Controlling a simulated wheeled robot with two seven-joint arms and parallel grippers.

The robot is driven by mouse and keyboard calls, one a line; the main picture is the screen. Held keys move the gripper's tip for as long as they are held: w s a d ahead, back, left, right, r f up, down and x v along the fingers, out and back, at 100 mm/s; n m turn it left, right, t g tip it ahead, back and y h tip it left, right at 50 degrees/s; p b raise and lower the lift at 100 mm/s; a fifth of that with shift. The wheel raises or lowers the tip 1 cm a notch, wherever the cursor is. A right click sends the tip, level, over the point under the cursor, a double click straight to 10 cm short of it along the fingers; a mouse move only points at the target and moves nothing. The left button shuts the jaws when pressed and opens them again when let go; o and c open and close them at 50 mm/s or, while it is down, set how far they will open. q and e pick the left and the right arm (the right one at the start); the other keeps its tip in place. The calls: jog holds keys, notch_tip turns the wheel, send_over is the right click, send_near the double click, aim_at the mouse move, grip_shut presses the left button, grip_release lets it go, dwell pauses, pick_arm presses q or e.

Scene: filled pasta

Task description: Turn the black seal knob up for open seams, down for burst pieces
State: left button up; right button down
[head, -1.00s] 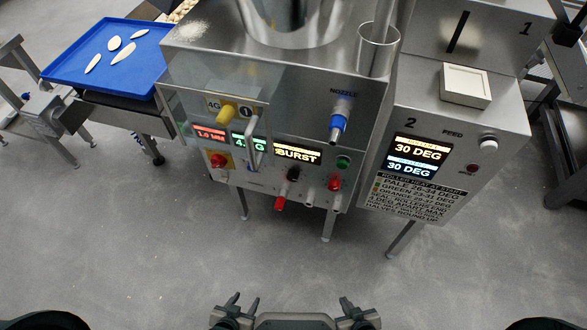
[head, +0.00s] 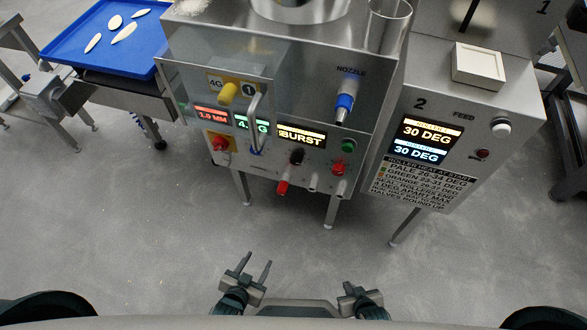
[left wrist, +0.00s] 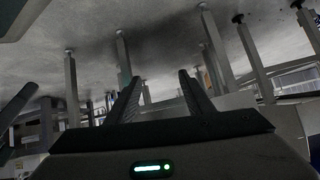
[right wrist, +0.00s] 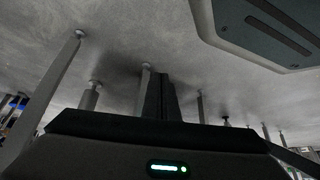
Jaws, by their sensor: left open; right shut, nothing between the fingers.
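The black seal knob (head: 297,157) sits on the front panel of the steel machine, below a display that reads BURST (head: 301,138). Its pointing direction is too small to tell. Several pale, pointed pieces (head: 124,33) lie on a blue tray (head: 67,49) at the upper left. My left gripper (head: 257,262) is open and empty, low in front of the machine and well apart from the knob. It also shows open in the left wrist view (left wrist: 157,82). My right gripper (head: 349,288) is shut and empty, further right. Its closed fingers show in the right wrist view (right wrist: 160,90).
Close to the black knob are a red knob (head: 338,168), a green button (head: 348,146), a red-tipped valve (head: 283,187), a blue nozzle knob (head: 344,103) and a vertical handle (head: 255,122). A second unit (head: 428,150) with two 30 DEG displays stands right. Floor before the machine is clear.

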pick_arm(q)
jog(key=w+d+r+m+t+h+b, duration=0.1)
jog(key=w+r+m+t+b, duration=0.1)
jog(key=r, duration=0.5)
jog(key=w+d+r+m+t+b, duration=0.2)
jog(key=r, duration=0.5)
jog(key=w+d+r+m+t+h+b, duration=0.1)
jog(key=w+d+r+t+b, duration=0.1)
jog(key=r, duration=0.6)
jog(key=shift+w+d+m+t+h, duration=0.3)
jog(key=shift+w+m+t, duration=0.1)
jog(key=shift+w+t, duration=0.15)
pick_arm(e)
jog(key=s+d+r+g+h, duration=0.1)
jog(key=s+d+r+g, duration=0.2)
jog(key=d, duration=0.1)
jog(key=shift+g, duration=0.3)
pick_arm(q)
jog(key=shift+w+f, duration=0.1)
jog(key=shift+w, duration=0.05)
pick_arm(e)
jog(key=shift+s+d, duration=0.1)
